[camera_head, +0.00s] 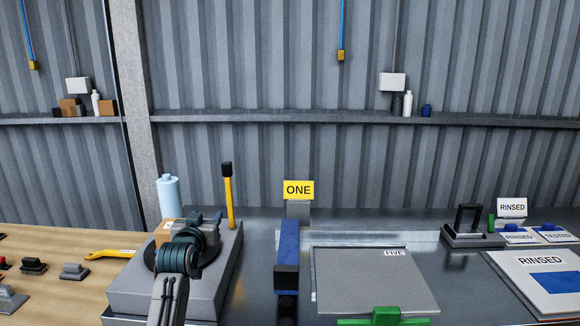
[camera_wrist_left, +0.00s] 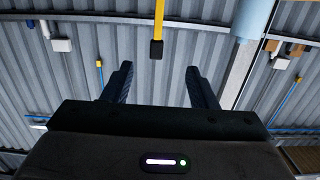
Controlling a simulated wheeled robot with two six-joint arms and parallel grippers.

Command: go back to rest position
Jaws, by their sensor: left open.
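My left gripper (camera_head: 203,220) is over the grey block (camera_head: 130,290) at the left of the metal counter, its arm coming up from the bottom. In the left wrist view my left gripper (camera_wrist_left: 159,85) shows two dark fingers spread apart with nothing between them. A yellow lever (camera_head: 229,200) with a black tip stands upright behind the gripper. The lever also shows in the left wrist view (camera_wrist_left: 159,18), where the scene appears upside down; its black end lies beyond the fingers, apart from them. My right gripper is in neither view.
A light blue bottle (camera_head: 168,197) stands behind the block. A blue bar with a black end (camera_head: 289,245), a grey panel marked FIVE (camera_head: 370,280) and a green handle (camera_head: 386,316) are to the right. A yellow-handled tool (camera_head: 108,254) lies on the wooden bench.

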